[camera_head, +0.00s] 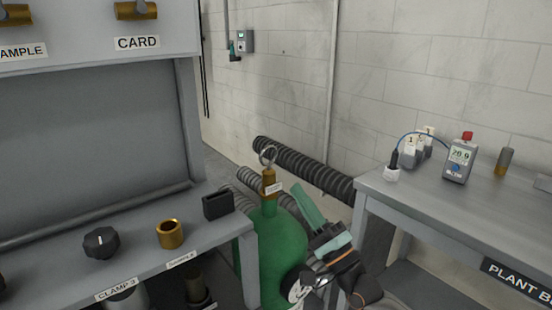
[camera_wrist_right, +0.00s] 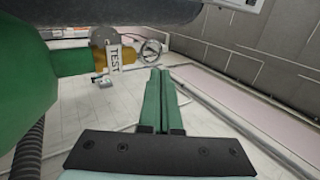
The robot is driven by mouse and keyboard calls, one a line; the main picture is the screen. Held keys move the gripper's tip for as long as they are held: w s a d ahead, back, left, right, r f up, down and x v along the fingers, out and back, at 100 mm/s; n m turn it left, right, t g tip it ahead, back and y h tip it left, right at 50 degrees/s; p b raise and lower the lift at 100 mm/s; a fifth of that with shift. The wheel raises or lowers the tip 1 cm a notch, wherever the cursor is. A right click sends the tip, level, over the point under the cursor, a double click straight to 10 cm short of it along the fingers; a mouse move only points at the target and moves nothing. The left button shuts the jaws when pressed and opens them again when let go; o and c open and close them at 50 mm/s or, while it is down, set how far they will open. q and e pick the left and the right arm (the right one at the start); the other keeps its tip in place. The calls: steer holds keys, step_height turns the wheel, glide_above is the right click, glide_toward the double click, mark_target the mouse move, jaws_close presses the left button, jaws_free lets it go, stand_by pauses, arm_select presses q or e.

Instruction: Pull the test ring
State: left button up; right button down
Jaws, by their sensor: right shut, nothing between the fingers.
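The test ring (camera_head: 267,151) is a thin metal loop at the top of the brass valve (camera_head: 268,182) on a green gas cylinder (camera_head: 280,252). A small white tag hangs at the valve; it reads TEST in the right wrist view (camera_wrist_right: 115,68). My right gripper (camera_head: 298,187), with teal fingers, is shut and empty, just right of the valve and lower than the ring. In the right wrist view the ring (camera_wrist_right: 151,50) shows just beyond my fingertips (camera_wrist_right: 158,72), apart from them as far as I can tell. My left gripper is not in view.
A grey bench with a black knob (camera_head: 101,243) and a brass socket (camera_head: 171,234) stands at left. A grey table (camera_head: 440,224) with a gas meter (camera_head: 459,161) stands at right. A black corrugated hose (camera_head: 305,171) runs behind the cylinder along the wall.

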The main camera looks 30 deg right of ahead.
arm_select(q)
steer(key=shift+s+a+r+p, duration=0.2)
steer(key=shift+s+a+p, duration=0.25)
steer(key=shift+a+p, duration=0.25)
arm_select(e)
steer(key=x, duration=0.9)
steer(key=shift+w, duration=0.25)
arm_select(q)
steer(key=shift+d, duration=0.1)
arm_select(e)
steer(key=shift+a+r, duration=0.1)
